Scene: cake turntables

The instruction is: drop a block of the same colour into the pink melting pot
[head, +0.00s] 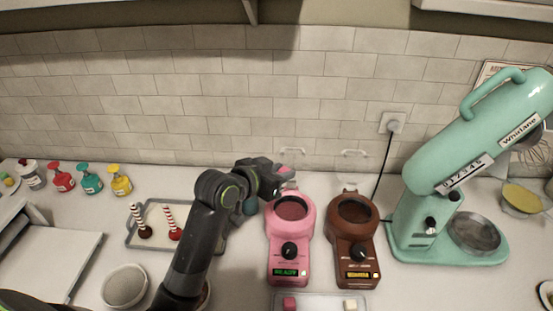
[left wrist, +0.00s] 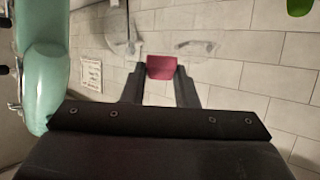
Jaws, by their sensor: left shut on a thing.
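My left gripper (head: 281,178) is shut on a pink block (head: 284,169) and holds it up near the back of the pink melting pot (head: 289,247). In the left wrist view, the dark pink block (left wrist: 160,67) sits between the two fingertips of the left gripper (left wrist: 160,75). The pot has a round dark opening, a black knob and a lit green display that seems to read READY. Another pink block (head: 289,304) lies on a tray at the bottom edge. My right gripper is not in view.
A brown melting pot (head: 354,250) stands right of the pink one. A pale block (head: 351,304) lies on the front tray (head: 320,302). A mint stand mixer (head: 425,205) is at the right. Striped sticks (head: 170,222) stand on a grey tray (head: 131,240) at the left.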

